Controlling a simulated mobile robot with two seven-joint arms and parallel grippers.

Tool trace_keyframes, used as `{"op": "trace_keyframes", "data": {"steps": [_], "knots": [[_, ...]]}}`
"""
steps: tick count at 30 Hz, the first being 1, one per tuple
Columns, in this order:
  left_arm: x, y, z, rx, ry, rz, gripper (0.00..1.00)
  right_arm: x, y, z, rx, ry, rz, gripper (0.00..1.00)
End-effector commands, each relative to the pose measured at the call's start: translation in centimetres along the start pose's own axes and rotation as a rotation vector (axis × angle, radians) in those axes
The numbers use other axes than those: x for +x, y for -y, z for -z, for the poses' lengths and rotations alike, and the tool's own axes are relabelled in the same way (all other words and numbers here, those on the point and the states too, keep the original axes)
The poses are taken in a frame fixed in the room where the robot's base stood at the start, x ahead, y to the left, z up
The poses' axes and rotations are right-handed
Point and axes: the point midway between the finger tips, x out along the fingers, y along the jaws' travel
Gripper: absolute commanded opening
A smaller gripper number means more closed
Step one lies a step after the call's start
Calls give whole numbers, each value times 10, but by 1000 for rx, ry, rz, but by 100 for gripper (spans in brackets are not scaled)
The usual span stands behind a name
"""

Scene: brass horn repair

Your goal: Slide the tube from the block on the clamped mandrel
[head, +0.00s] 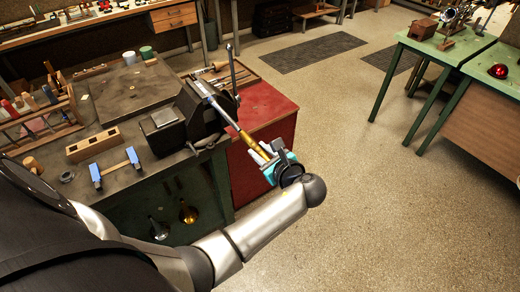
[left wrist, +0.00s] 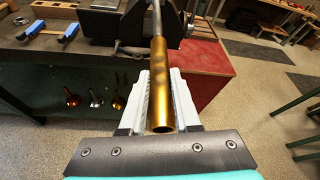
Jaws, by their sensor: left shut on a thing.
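The brass tube (head: 252,144) is in line with the steel mandrel (head: 222,113), which juts from the black vise (head: 203,116) past the bench corner. In the left wrist view the tube (left wrist: 174,85) has its open near end toward me, and the mandrel (left wrist: 157,18) meets its far end. The tube appears to be around the mandrel's outer end; how deep is hidden. My left gripper (head: 268,152) is shut on the tube, with its white fingers (left wrist: 163,103) on both sides. The wooden block (head: 94,145) lies on the bench, with no tube on it. My right gripper is out of view.
A blue-ended stand (head: 115,168) sits on the bench's front edge. A wooden rack of tools (head: 40,118) is at the left. A red cabinet (head: 262,108) stands under and behind the vise. The floor (head: 360,180) to the right is clear up to the green tables.

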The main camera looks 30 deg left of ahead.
Motion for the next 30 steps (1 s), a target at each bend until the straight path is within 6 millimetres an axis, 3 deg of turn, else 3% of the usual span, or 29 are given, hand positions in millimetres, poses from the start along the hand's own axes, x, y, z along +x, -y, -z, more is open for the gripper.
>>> {"op": "trace_keyframes", "data": {"steps": [30], "knots": [[0, 0, 0, 0, 1, 0, 0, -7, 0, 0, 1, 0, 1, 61]]}}
